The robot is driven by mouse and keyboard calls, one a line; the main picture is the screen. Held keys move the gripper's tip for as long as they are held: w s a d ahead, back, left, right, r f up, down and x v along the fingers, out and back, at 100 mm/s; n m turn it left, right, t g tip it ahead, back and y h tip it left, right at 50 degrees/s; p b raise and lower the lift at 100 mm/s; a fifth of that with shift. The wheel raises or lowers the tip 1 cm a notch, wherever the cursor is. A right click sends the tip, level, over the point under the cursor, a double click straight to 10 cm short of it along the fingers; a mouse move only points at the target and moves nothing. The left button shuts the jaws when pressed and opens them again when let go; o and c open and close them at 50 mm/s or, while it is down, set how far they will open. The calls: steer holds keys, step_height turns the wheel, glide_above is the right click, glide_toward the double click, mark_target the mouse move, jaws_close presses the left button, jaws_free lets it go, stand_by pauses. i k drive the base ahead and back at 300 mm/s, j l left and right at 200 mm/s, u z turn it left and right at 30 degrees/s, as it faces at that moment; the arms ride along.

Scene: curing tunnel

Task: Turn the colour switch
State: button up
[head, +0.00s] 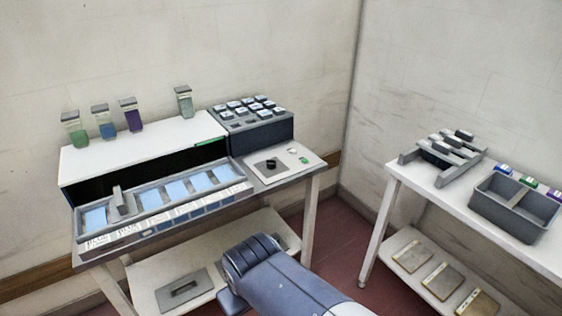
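A black round knob (271,163), which looks like the colour switch, sits on a grey square plate on the white panel (265,178). The panel is at the right end of the table, in front of the dark rack. Which way the knob points is too small to tell. A pale round part (292,150) and a small green part (304,160) are beside it on the panel. Part of my arm shows at the bottom centre, below and in front of the table. My gripper is not in view, and nothing visible touches the knob.
A white tunnel (140,150) with a tray of blue panes (160,218) fills the table's left. Several coloured jars (133,118) stand on top. A dark rack (262,128) holds several grey blocks. A second table (430,188) at right carries a grey bin (505,210).

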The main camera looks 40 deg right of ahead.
mark_target(272, 163)
steer(key=i+l+z, duration=0.75)
